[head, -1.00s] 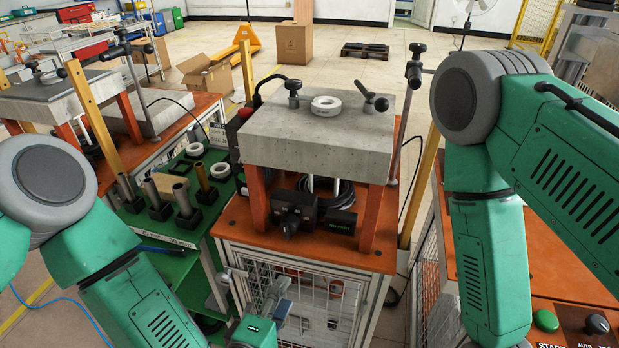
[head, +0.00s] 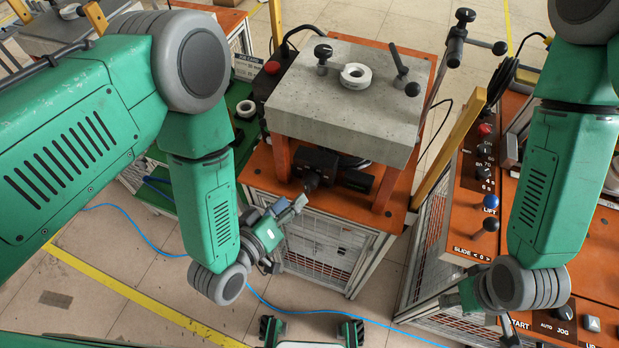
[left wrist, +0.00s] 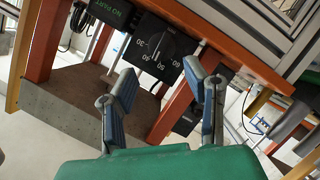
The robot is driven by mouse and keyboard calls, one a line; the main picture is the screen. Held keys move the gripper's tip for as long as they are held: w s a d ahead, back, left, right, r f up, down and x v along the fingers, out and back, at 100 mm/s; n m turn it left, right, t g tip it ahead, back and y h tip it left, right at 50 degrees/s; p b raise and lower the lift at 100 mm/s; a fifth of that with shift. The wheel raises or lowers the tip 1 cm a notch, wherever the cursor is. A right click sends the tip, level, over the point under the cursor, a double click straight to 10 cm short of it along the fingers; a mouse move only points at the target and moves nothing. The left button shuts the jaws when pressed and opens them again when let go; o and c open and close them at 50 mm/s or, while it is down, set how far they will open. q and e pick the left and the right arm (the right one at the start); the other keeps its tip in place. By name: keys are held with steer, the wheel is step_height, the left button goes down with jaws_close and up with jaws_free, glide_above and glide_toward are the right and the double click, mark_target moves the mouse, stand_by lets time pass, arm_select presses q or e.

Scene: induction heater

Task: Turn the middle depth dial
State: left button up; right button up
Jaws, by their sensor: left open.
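The middle depth dial (head: 313,181) is a black knob on a black box at the front of the middle orange bench, below the grey slab. In the left wrist view, the dial (left wrist: 163,50) has white numbers around it, with 30, 40, 50 and 60 readable. My left gripper (head: 291,206) is open and empty, just below and left of the dial in the head view. Its two blue-grey fingers (left wrist: 163,74) point toward the dial and stand apart from it. My right gripper (head: 463,294) is over the right panel, partly hidden; its fingers are unclear.
The grey slab (head: 345,105) on orange legs overhangs the dial, with a white ring (head: 355,76) on top. A display box (left wrist: 110,12) sits beside the dial box. The right control panel (head: 463,205) carries knobs and levers. A wire cage (head: 320,250) is below the bench.

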mark_target(307, 184)
arm_select(q)
steer(key=x, duration=0.6)
steer(key=shift+w+f+p, duration=0.1)
steer(key=shift+w+p, duration=0.25)
steer(key=shift+w, duration=0.05)
steer(key=shift+w+d+f, duration=0.1)
steer(key=shift+w+d, duration=0.1)
steer(key=shift+w, duration=0.05)
steer(key=shift+d, duration=0.1)
steer(key=c, duration=0.8)
